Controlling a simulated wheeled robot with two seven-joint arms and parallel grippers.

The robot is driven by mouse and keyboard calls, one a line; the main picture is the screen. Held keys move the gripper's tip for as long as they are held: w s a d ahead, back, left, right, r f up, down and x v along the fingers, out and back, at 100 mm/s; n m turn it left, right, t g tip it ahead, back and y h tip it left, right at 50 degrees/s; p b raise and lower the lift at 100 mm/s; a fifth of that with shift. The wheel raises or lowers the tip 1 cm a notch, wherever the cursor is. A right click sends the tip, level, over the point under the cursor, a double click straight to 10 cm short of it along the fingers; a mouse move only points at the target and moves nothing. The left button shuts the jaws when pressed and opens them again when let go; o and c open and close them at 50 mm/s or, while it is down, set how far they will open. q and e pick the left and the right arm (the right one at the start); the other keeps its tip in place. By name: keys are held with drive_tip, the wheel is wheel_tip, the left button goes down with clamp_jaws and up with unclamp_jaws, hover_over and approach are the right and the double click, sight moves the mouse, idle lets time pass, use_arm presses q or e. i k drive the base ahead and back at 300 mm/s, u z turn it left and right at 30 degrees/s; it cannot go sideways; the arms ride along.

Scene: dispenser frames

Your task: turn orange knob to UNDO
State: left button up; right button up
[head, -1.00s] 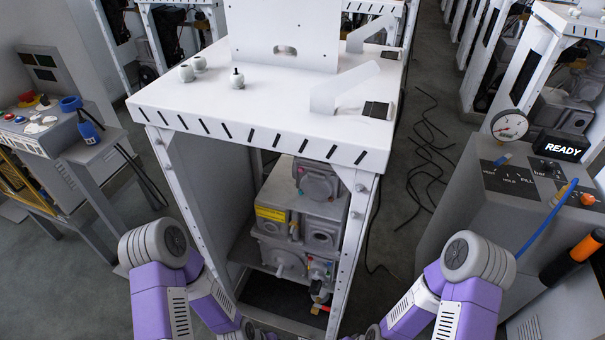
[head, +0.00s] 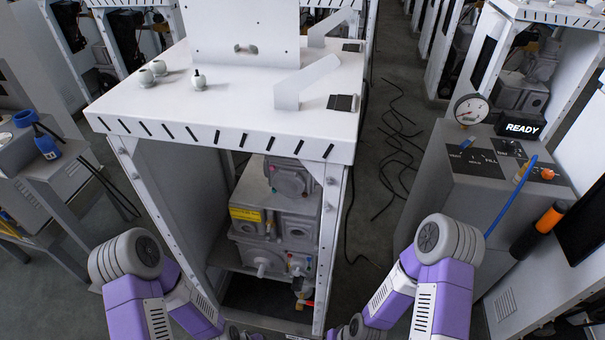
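A small orange knob (head: 548,174) sits at the right end of the top of the grey console (head: 462,210), on the right of the view. I cannot make out an UNDO mark beside it; the lettering there is too small to read. Both my purple arms show at the bottom, the left arm (head: 131,310) left of the white frame and the right arm (head: 440,300) between the frame and the console. Neither gripper can be made out; both arms run down to the bottom edge, well apart from the knob.
The console top also carries a round gauge (head: 471,109), a black READY display (head: 522,127) and a blue hose (head: 512,205). The white frame (head: 240,105) fills the middle. Dark cables (head: 398,140) lie on the floor between.

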sight(547, 174)
drive_tip(key=k, duration=1.3)
drive_tip(key=z, duration=0.65)
drive_tip(key=i, duration=1)
drive_tip(key=z, duration=0.85)
drive_tip(key=k, duration=0.5)
drive_tip(key=z, duration=1.05)
drive_tip(key=i, duration=0.95)
drive_tip(key=u, duration=1.3)
